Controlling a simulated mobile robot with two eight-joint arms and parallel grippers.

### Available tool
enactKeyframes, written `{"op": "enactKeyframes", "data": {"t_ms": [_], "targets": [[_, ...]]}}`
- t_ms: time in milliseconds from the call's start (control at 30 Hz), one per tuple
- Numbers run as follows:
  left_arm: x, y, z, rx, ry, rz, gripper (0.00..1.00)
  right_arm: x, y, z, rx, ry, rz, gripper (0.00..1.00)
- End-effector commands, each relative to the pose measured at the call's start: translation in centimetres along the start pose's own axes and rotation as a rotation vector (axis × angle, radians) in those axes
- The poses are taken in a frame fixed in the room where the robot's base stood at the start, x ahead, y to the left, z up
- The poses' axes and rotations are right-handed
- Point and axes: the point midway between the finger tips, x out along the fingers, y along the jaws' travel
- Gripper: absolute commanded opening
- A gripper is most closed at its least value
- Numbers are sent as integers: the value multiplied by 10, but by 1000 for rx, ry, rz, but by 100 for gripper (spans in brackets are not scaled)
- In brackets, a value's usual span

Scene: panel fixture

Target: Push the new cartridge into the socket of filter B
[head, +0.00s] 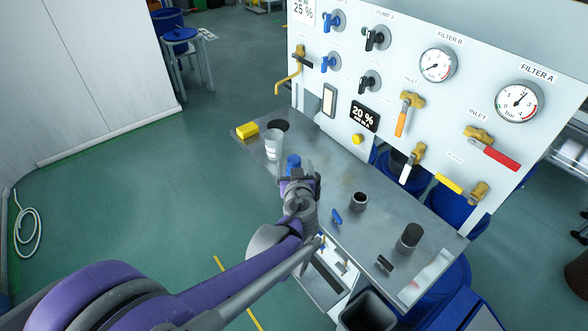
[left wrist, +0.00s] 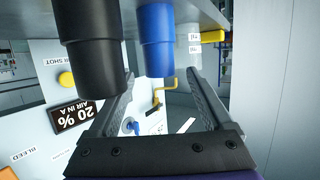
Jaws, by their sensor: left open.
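My left gripper (head: 298,173) is over the grey bench, open, with its fingers toward a blue cylinder (head: 293,161). In the left wrist view, which is upside down, the blue cylinder (left wrist: 156,40) stands ahead between the open fingers (left wrist: 161,82), not gripped. A larger black cylinder (left wrist: 91,45) stands beside it, nearer the camera. On the bench are a dark open cup (head: 359,201) and a dark-topped cylinder (head: 409,238). No label tells which one is the new cartridge. The filter B gauge (head: 437,65) is on the panel; I cannot make out its socket. My right gripper is not seen.
The panel (head: 390,55) with valves and levers rises behind the bench (head: 335,172). A white cup (head: 273,146), a yellow block (head: 247,130) and a dark disc (head: 279,125) sit at the bench's far left. Floor at left is mostly clear.

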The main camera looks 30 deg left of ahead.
Motion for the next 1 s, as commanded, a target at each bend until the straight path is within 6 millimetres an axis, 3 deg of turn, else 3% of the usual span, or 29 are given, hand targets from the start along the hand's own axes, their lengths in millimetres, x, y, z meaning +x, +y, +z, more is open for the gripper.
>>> {"op": "enactKeyframes", "data": {"t_ms": [200, 500, 900, 1000], "targets": [[33, -1, 1, -1, -1, -2, 84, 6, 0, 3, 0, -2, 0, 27], [37, 0, 0, 0, 0, 0, 84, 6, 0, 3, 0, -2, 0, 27], [37, 0, 0, 0, 0, 0, 14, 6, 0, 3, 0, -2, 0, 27], [37, 0, 0, 0, 0, 0, 0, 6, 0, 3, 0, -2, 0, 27]]}}
